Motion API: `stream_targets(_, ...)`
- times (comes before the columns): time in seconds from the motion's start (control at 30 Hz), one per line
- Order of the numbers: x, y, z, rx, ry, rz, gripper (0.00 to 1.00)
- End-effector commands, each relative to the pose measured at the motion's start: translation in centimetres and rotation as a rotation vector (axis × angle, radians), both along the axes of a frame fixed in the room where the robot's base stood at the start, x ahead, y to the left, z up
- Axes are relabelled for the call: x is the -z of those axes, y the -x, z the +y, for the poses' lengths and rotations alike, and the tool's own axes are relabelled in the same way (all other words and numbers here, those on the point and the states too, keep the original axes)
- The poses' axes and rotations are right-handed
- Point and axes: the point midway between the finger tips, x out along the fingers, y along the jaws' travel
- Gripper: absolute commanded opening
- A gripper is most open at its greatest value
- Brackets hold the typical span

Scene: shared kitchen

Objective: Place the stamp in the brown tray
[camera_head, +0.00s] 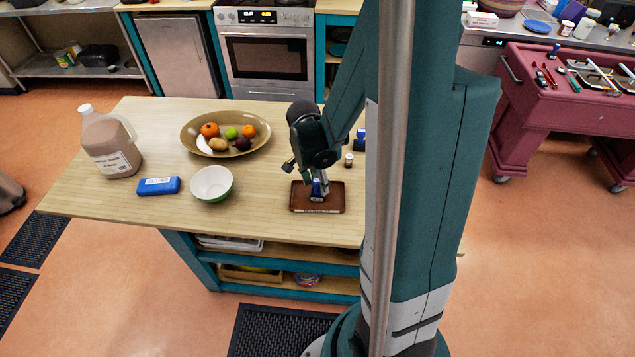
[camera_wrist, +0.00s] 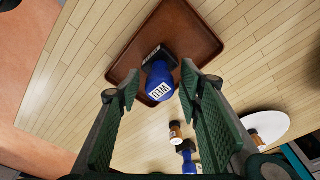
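The brown tray (camera_head: 334,208) lies near the front of the wooden table, and its flat inside and raised rim fill the top of the wrist view (camera_wrist: 205,38). A stamp with a blue handle (camera_wrist: 158,82) and black base is over the tray; its label seems to read "WED". In the head view the stamp (camera_head: 316,190) shows just below my gripper (camera_head: 317,178), and its base appears to rest on the tray. In the wrist view my gripper (camera_wrist: 159,85) has its fingers apart, one on each side of the stamp, with small gaps visible.
A second blue stamp-like item (camera_head: 359,140) and a small bottle (camera_head: 348,160) stand behind the tray. To the left are a white-green bowl (camera_head: 211,184), blue box (camera_head: 159,186), fruit platter (camera_head: 188,128) and jug (camera_head: 110,145). Table between bowl and tray is clear.

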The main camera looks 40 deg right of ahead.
Motion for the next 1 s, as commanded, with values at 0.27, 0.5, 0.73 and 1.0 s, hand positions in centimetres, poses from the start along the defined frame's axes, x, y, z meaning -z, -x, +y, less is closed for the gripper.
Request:
stream_targets(0.27,-0.9,0.0,0.1,0.000,0.000,0.000,0.36)
stream_targets(0.5,-2.8,0.0,0.4,-0.001,0.000,0.000,0.36)
stream_targets(0.73,-4.9,0.0,0.7,-0.001,0.000,0.000,0.36)
stream_targets(1.0,-7.5,0.0,1.1,0.000,0.000,0.000,0.36)
